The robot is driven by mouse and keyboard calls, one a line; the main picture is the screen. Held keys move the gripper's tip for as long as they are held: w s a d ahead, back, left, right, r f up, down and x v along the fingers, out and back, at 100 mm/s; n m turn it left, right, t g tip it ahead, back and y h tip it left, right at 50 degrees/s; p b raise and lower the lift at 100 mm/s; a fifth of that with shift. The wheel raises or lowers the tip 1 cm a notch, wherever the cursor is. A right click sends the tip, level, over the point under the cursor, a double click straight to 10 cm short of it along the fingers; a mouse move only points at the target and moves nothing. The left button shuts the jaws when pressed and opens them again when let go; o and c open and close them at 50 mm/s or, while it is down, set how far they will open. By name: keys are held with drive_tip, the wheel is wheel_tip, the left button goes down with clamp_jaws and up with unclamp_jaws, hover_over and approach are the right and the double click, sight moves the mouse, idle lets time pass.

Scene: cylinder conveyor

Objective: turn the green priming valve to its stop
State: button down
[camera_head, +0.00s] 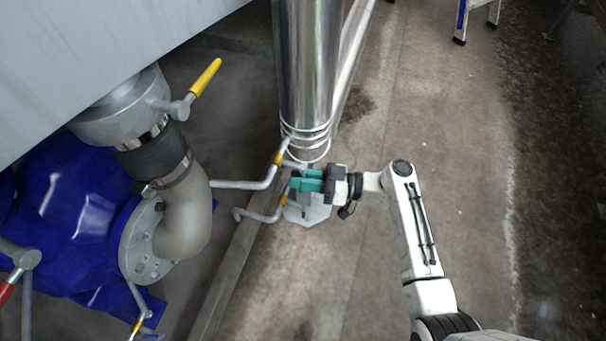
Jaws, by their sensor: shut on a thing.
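A teal-green part, which I take to be the green priming valve (302,184), shows at the end of my gripper (316,181), beside the foot of a shiny upright pipe. My gripper reaches in from the right and is shut on this green part. Its dark body covers the right side of the part, and I cannot clearly tell where jaws end and valve begins. The valve's stem and its stop are hidden, so its turn angle cannot be told.
A shiny upright pipe (305,70) stands just behind my gripper. A blue pump (75,215) and a grey elbow pipe (190,215) fill the left.

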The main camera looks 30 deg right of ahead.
drive_tip(key=m, duration=0.2)
drive_tip(key=m+p, duration=0.1)
drive_tip(key=m, duration=0.1)
drive_tip(key=shift+s+a+r+t, duration=0.35)
drive_tip(key=shift+s+t, duration=0.05)
drive_tip(key=shift+s+a+r+m+t+h+p, duration=0.2)
drive_tip(key=shift+r+m+t+p, duration=0.3)
drive_tip(key=shift+m+p, duration=1.15)
drive_tip(key=shift+s+a+r+m+t+h+p, duration=0.15)
drive_tip(key=shift+r+m+t+p, duration=0.3)
drive_tip(key=shift+m, duration=2.25)
drive_tip(key=shift+s+a+r+m+t+h+p, duration=0.15)
drive_tip(key=shift+r+m+t+h+p, duration=0.3)
drive_tip(key=shift+m+p, duration=1.2)
drive_tip(key=shift+f+m+t+b, duration=0.1)
drive_tip(key=shift+m+t+b, duration=0.3)
drive_tip(key=shift+m, duration=0.3)
drive_tip(key=c, duration=1.2)
unclamp_jaws()
drive_tip(key=shift+g, duration=0.3)
drive_tip(key=v, duration=1.1)
drive_tip(key=shift+w+f, duration=0.1)
drive_tip(key=shift+f, duration=0.1)
